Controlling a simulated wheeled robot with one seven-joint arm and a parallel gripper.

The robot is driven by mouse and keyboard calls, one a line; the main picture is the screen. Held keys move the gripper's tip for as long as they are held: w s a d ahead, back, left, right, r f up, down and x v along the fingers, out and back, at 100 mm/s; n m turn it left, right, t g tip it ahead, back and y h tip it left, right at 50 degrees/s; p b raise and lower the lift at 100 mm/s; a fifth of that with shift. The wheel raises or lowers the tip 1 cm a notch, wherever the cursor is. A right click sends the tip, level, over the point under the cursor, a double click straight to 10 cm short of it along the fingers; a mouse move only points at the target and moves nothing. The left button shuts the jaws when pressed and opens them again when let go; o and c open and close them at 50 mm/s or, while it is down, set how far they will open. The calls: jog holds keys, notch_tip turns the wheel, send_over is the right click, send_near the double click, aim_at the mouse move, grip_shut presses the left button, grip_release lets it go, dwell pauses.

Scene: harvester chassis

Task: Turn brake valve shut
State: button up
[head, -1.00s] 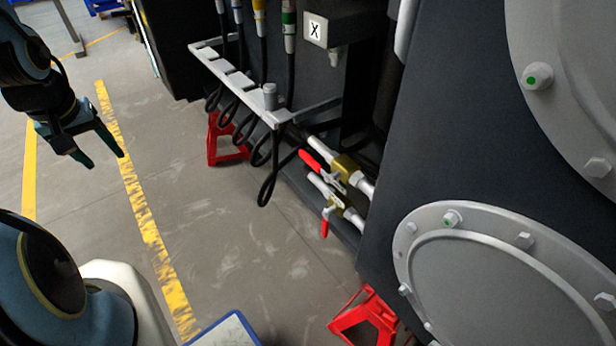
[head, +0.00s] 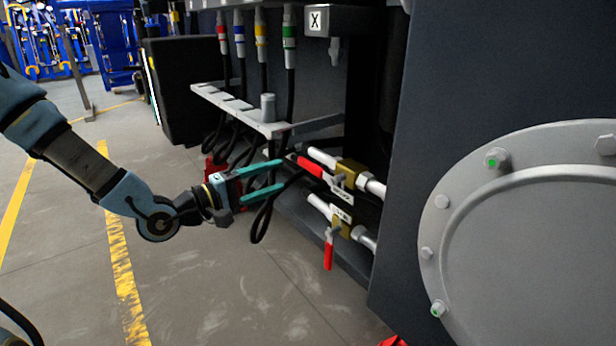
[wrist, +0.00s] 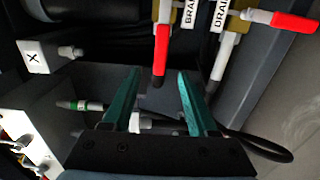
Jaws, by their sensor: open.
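The brake valve is the upper of two valves on white pipes, with a brass body (head: 350,172) and a red handle (head: 309,167) lying roughly along its pipe, pointing left. In the wrist view its red handle (wrist: 161,52) hangs below a tag reading "BRA", partly cut off. My gripper (head: 282,175) is open, its teal fingers reaching toward the handle's free end. In the wrist view, the handle's tip shows between the two fingertips (wrist: 159,76); I cannot tell whether they touch it.
The lower valve, tagged "DRA" in the wrist view, has a red handle (head: 328,251) hanging down across its pipe. A grey bracket (head: 235,108) and looped black hoses (head: 261,222) are close to my gripper. A large round cover (head: 530,230) stands right. Floor at left is open.

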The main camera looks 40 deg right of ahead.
aim_at(306, 167)
jog(key=d, duration=0.3)
jog(key=d+b, duration=0.1)
jog(key=d, duration=0.6)
jog(key=shift+s+b, duration=0.3)
jog(key=shift+c, duration=0.3)
jog(key=shift+a, duration=0.1)
grip_shut()
dwell(0.5)
